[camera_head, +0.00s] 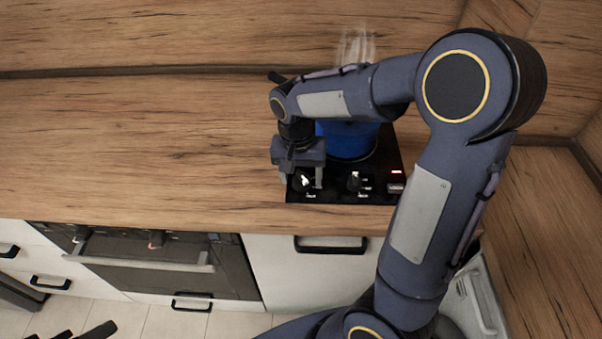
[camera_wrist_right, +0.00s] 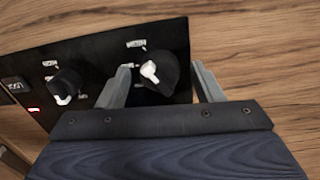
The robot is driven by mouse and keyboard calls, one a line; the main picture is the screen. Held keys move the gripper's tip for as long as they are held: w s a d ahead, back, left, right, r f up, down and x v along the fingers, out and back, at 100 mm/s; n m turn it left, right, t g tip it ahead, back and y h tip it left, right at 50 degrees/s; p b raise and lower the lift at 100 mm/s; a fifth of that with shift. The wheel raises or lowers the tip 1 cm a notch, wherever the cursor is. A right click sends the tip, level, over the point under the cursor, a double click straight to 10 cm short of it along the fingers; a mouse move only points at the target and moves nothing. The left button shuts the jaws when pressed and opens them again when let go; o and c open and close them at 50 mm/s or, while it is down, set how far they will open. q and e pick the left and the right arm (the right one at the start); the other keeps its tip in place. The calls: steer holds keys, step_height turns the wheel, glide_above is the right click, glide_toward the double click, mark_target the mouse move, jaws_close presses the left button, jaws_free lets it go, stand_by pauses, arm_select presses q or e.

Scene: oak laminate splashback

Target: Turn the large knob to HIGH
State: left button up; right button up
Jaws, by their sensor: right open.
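The large knob (camera_wrist_right: 160,72) is black with a white pointer and sits on the black hob panel between my right gripper's fingers in the right wrist view. It also shows in the head view (camera_head: 304,181), below the gripper. My right gripper (camera_wrist_right: 166,84) is open, with one finger on each side of the knob; I cannot tell whether they touch it. In the head view my right gripper (camera_head: 303,176) reaches down over the panel's left front. A smaller knob (camera_wrist_right: 67,84) with a white pointer is beside it. The label print is too small to read.
A blue pot (camera_head: 346,141) with steam above it stands on the hob behind the knobs. A red-lit switch (camera_head: 396,187) is at the panel's right. The wooden counter (camera_head: 140,150) to the left is clear. An oven (camera_head: 150,262) is below.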

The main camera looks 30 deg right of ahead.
mark_target(299, 179)
steer(key=shift+r, duration=0.1)
steer(key=r, duration=0.7)
steer(key=shift+w+a+r, duration=0.15)
steer(key=shift+a+r, duration=0.05)
steer(key=shift+r, duration=0.1)
